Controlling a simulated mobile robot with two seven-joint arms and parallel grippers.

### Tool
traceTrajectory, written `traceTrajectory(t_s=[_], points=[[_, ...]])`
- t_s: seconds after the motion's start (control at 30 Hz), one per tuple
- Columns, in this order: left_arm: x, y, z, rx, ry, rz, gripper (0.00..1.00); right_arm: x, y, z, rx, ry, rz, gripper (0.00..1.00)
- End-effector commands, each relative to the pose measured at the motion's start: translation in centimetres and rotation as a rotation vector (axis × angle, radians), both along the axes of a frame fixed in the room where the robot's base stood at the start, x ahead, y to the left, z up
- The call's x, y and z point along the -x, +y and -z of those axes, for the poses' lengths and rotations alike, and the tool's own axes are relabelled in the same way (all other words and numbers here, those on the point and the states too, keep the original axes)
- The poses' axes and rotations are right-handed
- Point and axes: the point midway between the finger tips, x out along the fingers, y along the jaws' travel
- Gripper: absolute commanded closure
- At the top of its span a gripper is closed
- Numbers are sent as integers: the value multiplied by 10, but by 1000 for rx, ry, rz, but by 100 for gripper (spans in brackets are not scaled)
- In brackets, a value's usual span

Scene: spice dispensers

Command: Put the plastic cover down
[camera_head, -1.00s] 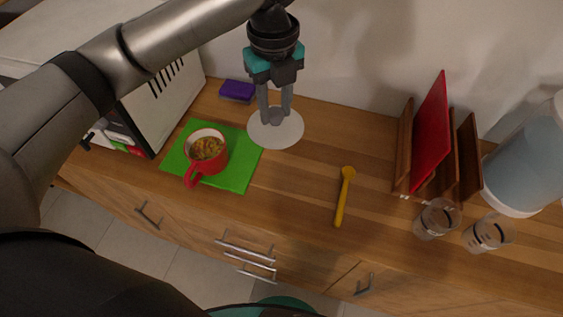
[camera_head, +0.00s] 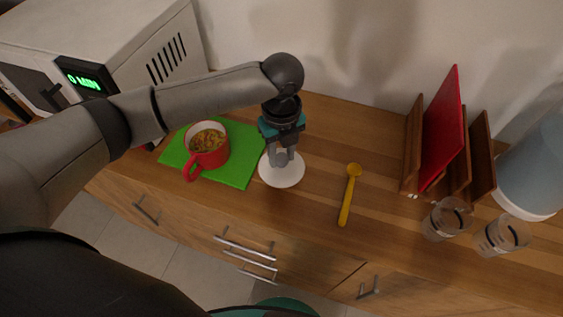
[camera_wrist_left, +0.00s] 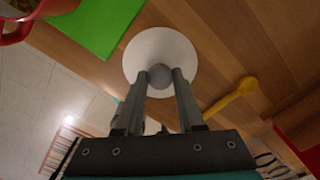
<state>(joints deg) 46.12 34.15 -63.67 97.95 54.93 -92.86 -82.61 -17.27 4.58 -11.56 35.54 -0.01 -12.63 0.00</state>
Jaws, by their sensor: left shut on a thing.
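The plastic cover (camera_head: 286,178) is a round white disc with a grey knob. It is at the middle of the wooden counter, just right of the green mat. My left gripper (camera_head: 281,160) is above it, pointing down, with its fingers shut on the knob. In the left wrist view the cover (camera_wrist_left: 160,50) shows beyond the fingertips, and the gripper (camera_wrist_left: 159,76) has the round knob between its two fingers. I cannot tell whether the cover touches the counter. My right gripper is not in view.
A red mug (camera_head: 208,147) with food stands on the green mat (camera_head: 237,172) to the left. A yellow spoon (camera_head: 348,197) lies to the right. A wooden rack with a red board (camera_head: 441,130), two clear glasses (camera_head: 447,219) and a microwave (camera_head: 130,60) stand farther out.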

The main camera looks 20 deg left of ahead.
Motion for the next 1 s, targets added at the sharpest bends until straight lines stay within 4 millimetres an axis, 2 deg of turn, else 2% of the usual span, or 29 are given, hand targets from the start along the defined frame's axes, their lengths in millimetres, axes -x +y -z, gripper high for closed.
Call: traceTrajectory(t_s=[0.1, 0.2, 0.6, 0.63, 0.87, 1.0], points=[[1, 0, 21, -2, 3, 1, 100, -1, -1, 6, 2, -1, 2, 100], [1, 0, 34, 0, 3, 0, 100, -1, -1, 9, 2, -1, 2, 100], [0, 0, 38, -1, 1, 0, 100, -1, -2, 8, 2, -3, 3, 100], [0, 0, 38, -1, 0, 0, 59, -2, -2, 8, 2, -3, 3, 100], [0, 0, 37, -1, 1, 0, 33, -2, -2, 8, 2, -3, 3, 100], [0, 0, 37, -1, 1, 0, 33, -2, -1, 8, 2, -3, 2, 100]])
